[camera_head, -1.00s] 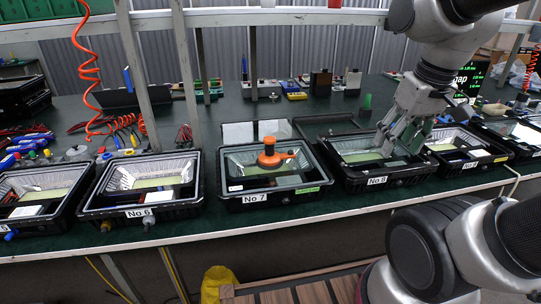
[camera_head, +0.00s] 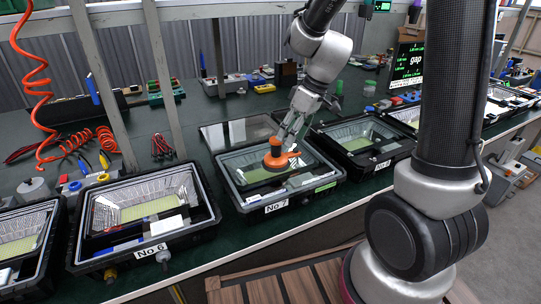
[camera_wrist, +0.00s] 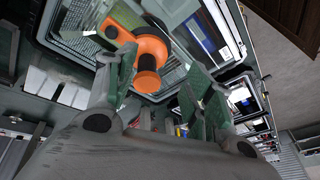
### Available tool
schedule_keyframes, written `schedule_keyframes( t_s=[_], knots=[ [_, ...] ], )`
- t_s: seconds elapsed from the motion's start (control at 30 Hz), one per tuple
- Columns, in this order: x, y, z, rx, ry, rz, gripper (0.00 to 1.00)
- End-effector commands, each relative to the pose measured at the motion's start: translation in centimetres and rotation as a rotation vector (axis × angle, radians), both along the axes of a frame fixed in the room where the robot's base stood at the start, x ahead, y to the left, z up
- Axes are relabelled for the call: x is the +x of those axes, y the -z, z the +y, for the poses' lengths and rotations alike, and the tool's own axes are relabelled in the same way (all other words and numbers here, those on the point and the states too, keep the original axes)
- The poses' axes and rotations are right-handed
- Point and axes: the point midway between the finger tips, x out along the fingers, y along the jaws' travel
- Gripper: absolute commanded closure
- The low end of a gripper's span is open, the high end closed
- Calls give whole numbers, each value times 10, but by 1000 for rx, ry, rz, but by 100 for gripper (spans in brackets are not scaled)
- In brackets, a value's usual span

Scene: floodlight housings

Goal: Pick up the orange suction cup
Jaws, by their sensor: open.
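The orange suction cup (camera_head: 277,154) sits upright on the glass of the floodlight housing labelled No 7 (camera_head: 241,206). In the wrist view the orange suction cup (camera_wrist: 150,62) shows between and just beyond the fingertips. My gripper (camera_head: 290,132) is open and right beside the cup, on its far right side in the head view. In the wrist view my gripper (camera_wrist: 156,82) has its two green-grey fingers spread, with the cup's handle close to the left finger. I cannot tell whether a finger touches it.
Housing No 6 (camera_head: 80,243) stands to the left and housing No 8 (camera_head: 372,166) to the right. A shelf post (camera_head: 166,85) rises behind the row. An orange coiled hose (camera_head: 38,75) hangs at the left. Hand tools lie on the green bench behind No 6.

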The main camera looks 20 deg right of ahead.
Motion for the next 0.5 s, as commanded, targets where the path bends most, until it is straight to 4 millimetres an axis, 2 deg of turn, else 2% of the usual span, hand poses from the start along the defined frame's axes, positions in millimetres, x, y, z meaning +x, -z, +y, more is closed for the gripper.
schedule_keyframes(
  t_s=[0.13, 0.33, 0.5],
  knots=[
    [15, -7, 5, -1, -103, -93, 47],
    [20, -8, 5, -23, -215, -157, 47],
    [22, 2, 8, -29, -255, -168, 47]
  ],
)
